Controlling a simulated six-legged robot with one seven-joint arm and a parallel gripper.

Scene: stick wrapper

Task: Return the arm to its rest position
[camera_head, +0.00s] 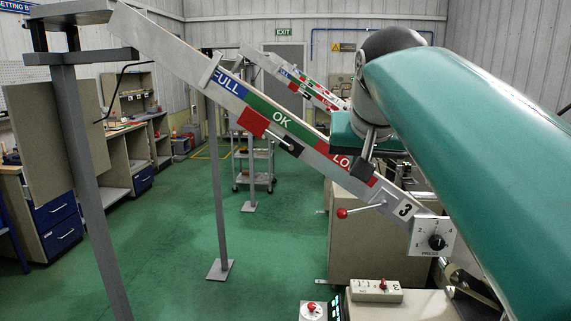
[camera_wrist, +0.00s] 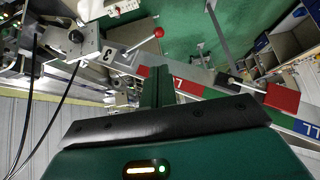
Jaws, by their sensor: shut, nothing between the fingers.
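My arm, in teal and dark grey, fills the right side of the head view (camera_head: 470,150). It reaches out over the sloping chute. My gripper (camera_head: 364,166) is at its far end, in front of the chute's red LOW end and partly covered by the arm. In the wrist view the gripper (camera_wrist: 158,78) shows beyond a dark bar, with its fingers together and nothing between them. The sloping chute (camera_head: 275,118) carries blue FULL, green OK and red bands; it also shows in the wrist view (camera_wrist: 190,86).
A red-knobbed lever (camera_head: 342,213) and a numbered dial box (camera_head: 433,237) sit at the chute's low end. A control box (camera_head: 375,291) lies on the machine below. Grey posts (camera_head: 90,170) hold the chute. Workbenches stand left; green floor (camera_head: 165,240) is open.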

